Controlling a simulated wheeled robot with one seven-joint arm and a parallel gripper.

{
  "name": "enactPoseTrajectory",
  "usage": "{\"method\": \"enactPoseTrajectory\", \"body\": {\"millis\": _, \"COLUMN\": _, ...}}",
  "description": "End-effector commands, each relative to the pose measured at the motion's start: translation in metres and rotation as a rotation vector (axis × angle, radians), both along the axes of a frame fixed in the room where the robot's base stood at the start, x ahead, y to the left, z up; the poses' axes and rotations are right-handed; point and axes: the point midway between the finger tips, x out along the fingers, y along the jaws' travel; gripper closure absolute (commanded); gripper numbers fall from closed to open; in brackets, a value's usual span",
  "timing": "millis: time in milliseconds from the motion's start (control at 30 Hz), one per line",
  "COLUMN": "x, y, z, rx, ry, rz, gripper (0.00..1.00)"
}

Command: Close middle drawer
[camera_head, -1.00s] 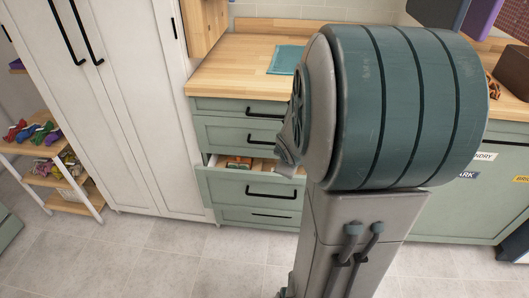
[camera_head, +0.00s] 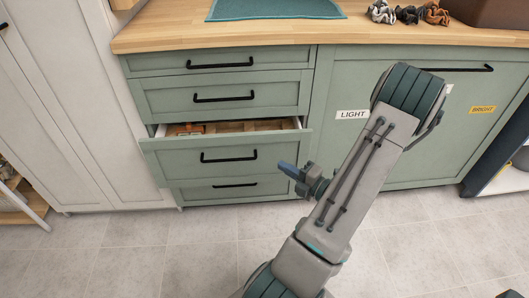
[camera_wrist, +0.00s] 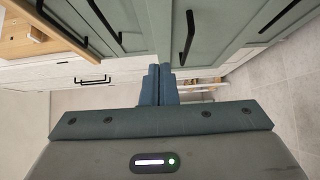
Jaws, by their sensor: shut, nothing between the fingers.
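The middle drawer (camera_head: 232,155) is the third front down in the green cabinet. It stands partly open in the head view, with its white inner side showing and a few orange and wooden items (camera_head: 186,129) inside. Its black handle (camera_head: 229,156) is on the front. My gripper (camera_head: 287,168) is just right of the drawer front in the head view, apart from the handle. Its blue fingers are together and empty, and they also show in the wrist view (camera_wrist: 158,86).
Two drawers above and one below (camera_head: 235,188) look shut. A wooden counter (camera_head: 170,38) carries a teal towel (camera_head: 275,9) and scrunchies (camera_head: 408,14). A green cabinet front with LIGHT and BRIGHT labels (camera_head: 353,114) is at right. White cupboards (camera_head: 75,110) stand at left. The tiled floor (camera_head: 200,250) in front is clear.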

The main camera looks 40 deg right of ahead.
Motion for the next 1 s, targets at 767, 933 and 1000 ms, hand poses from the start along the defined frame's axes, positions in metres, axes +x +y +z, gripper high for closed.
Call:
{"method": "enactPoseTrajectory", "body": {"millis": 767, "x": 0.121, "y": 0.003, "z": 0.0, "rx": -0.001, "ry": -0.009, "rz": 0.001, "gripper": 1.0}}
{"method": "enactPoseTrajectory", "body": {"millis": 933, "x": 0.128, "y": -0.003, "z": 0.0, "rx": 0.0, "ry": -0.008, "rz": 0.0, "gripper": 1.0}}
{"method": "enactPoseTrajectory", "body": {"millis": 1000, "x": 0.129, "y": -0.003, "z": 0.001, "rx": 0.001, "ry": -0.008, "rz": 0.0, "gripper": 1.0}}
